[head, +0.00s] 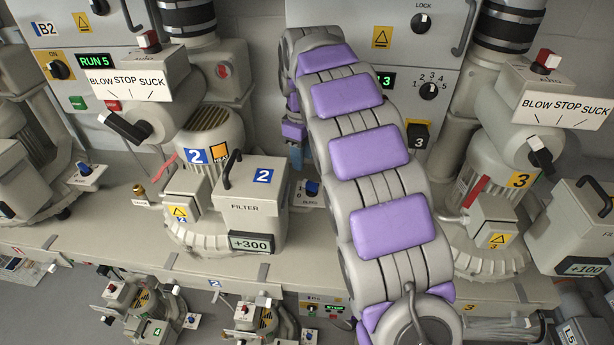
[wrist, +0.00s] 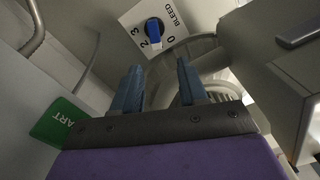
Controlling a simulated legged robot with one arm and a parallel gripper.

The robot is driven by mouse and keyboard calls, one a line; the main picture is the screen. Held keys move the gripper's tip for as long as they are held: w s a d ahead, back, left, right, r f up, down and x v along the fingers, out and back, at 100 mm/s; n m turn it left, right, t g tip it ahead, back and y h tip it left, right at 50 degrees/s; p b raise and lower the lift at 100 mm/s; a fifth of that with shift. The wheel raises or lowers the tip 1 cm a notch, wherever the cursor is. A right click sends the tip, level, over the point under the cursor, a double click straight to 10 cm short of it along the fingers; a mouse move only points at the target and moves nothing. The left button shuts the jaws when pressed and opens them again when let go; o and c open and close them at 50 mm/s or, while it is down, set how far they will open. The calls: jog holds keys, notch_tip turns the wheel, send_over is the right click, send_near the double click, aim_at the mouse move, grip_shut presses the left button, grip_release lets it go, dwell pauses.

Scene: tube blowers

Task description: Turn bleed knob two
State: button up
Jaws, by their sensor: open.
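Bleed knob two (head: 312,188) is a small blue knob on a white plate, just right of the filter box of blower 2. In the wrist view the blue knob (wrist: 154,32) sits on its plate marked BLEED, with 0, 2 and 3 readable. Its handle points down in that picture, between the 2 and the 0. My gripper (head: 296,157) hangs a little above the knob in the head view. In the wrist view my gripper (wrist: 160,72) has its two blue fingers apart, with nothing between them, and the knob lies beyond the tips, not touched.
The filter box (head: 252,215) reading +300 stands close left of the knob. Blower 3 (head: 497,170) stands to the right. A green START button (wrist: 62,122) is near my gripper's left in the wrist view. Another bleed knob (head: 86,171) is at far left.

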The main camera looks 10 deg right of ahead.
send_over(309, 182)
jog(key=a, duration=0.2)
notch_tip(309, 182, down, 4)
jog(key=shift+f+p, duration=0.1)
jog(key=shift+p, duration=0.25)
jog(key=d+f, duration=0.3)
jog(key=shift+d+f+p, duration=0.25)
jog(key=shift+f+p, duration=0.05)
jog(key=shift+p, duration=0.05)
jog(key=shift+f, duration=0.1)
jog(key=a, duration=0.3)
jog(key=shift+w+f, duration=0.1)
jog(key=shift+a, duration=0.15)
jog(key=shift+c, duration=0.6)
jog(key=shift+a, duration=0.1)
jog(key=shift+c, duration=0.8)
jog(key=shift+d, duration=0.75)
jog(key=c, duration=0.3)
jog(key=shift+d, duration=0.4)
grip_shut()
jog(key=shift+a, duration=0.2)
